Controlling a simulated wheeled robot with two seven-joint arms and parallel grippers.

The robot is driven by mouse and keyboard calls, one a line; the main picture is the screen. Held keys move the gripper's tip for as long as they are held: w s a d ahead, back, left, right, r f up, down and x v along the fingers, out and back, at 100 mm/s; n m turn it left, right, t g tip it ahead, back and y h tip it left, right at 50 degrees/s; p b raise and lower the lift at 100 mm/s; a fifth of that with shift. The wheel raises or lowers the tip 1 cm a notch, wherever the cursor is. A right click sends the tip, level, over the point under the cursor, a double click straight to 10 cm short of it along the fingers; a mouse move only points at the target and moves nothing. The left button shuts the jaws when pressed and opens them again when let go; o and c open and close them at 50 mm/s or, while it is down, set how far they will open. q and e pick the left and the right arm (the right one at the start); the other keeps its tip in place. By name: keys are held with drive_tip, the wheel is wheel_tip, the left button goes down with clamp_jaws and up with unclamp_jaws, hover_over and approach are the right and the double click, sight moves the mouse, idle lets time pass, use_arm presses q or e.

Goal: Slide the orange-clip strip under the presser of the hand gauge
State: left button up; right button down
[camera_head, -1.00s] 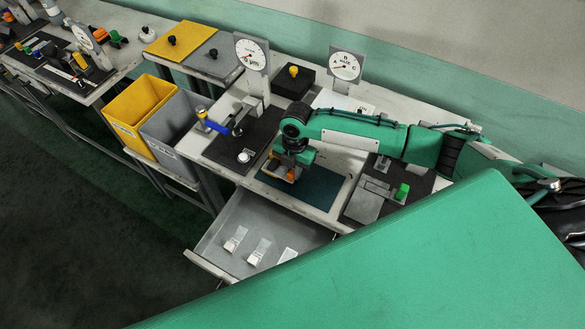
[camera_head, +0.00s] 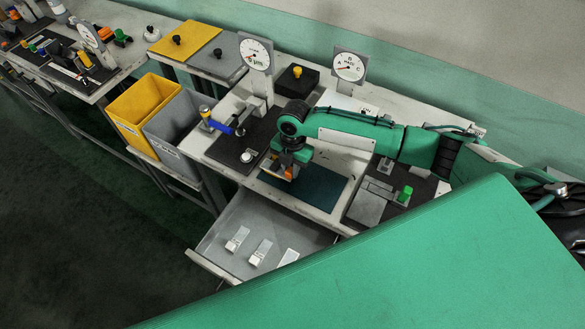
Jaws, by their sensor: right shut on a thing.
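My right gripper (camera_head: 289,172) is low over the blue-green mat (camera_head: 321,188) on the bench. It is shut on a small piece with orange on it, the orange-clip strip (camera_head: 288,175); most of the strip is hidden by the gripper. A hand gauge with a blue handle (camera_head: 219,127) stands on a black base (camera_head: 226,147) to the left of the gripper. Its round dial (camera_head: 255,54) is on a post behind. The presser itself is too small to make out. My left gripper is not in view.
An open drawer (camera_head: 215,250) with several white pieces juts out in front. Yellow (camera_head: 136,112) and grey bins stand at the left. A fixture with a green knob (camera_head: 404,195) is at the right. A black box with a yellow knob (camera_head: 297,72) stands behind.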

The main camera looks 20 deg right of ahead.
drive_tip(key=shift+w+a, duration=0.4)
drive_tip(key=shift+w, duration=0.1)
idle(0.8)
drive_tip(key=c, duration=1.2)
unclamp_jaws()
drive_tip(key=r+b, duration=0.1)
drive_tip(key=r, duration=0.3)
drive_tip(key=d+r+b, duration=0.1)
drive_tip(key=r, duration=0.4)
drive_tip(key=w+r+b, duration=0.1)
drive_tip(key=r, duration=0.3)
drive_tip(key=shift+d+r, duration=0.2)
drive_tip(key=shift+r, duration=0.2)
